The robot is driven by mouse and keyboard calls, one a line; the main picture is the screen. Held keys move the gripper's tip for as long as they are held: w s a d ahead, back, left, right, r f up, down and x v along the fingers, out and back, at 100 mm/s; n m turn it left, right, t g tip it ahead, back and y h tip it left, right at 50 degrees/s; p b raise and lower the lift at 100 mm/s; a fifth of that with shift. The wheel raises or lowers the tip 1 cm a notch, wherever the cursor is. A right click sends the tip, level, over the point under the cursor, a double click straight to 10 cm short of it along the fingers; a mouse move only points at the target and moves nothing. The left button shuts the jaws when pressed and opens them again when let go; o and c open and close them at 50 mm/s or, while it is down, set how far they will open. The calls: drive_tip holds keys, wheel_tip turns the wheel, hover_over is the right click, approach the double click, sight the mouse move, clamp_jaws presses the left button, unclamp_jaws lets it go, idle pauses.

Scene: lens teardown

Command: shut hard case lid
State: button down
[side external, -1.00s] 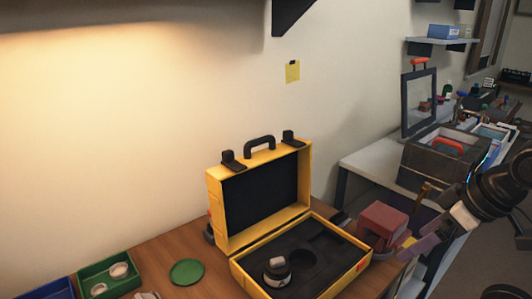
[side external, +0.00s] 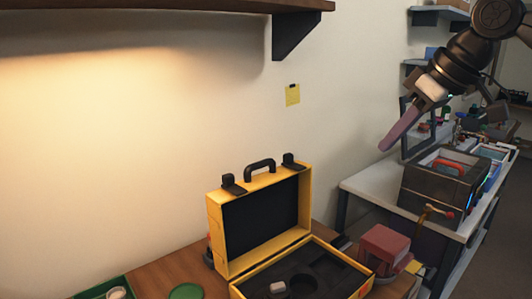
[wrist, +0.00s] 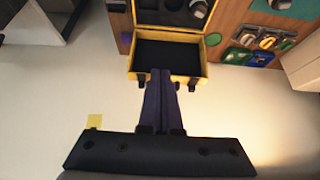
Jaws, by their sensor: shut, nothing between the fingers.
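The yellow hard case stands open on the wooden bench in the side view, its lid (side external: 262,222) upright at the back with a black handle and two latches on top. Its base (side external: 345,262) has dark foam with cut-outs and a lens part (side external: 278,288) in it. My gripper (side external: 386,147) is shut and empty, high to the right of the case and apart from it. In the wrist view my gripper's fingers (wrist: 160,75) point toward the case; the lid (wrist: 168,56) shows just beyond the tips, with the foam base past it.
A red block-like object (side external: 385,243) stands right of the case. A grey side table (side external: 365,187) carries a dark box (side external: 440,180). A shelf (side external: 180,22) hangs above. A green tray (side external: 105,288) and green disc (side external: 186,291) lie at left.

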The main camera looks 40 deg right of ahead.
drive_tip(key=w+r, duration=0.7)
drive_tip(key=w, duration=0.2)
drive_tip(key=g, duration=0.1)
hover_over(267, 172)
drive_tip(key=shift+w+f, duration=0.15)
drive_tip(key=shift+f, duration=4.65)
drive_tip(key=shift+w+f, duration=0.15)
drive_tip(key=shift+f, duration=4.6)
drive_tip(key=shift+s, duration=0.2)
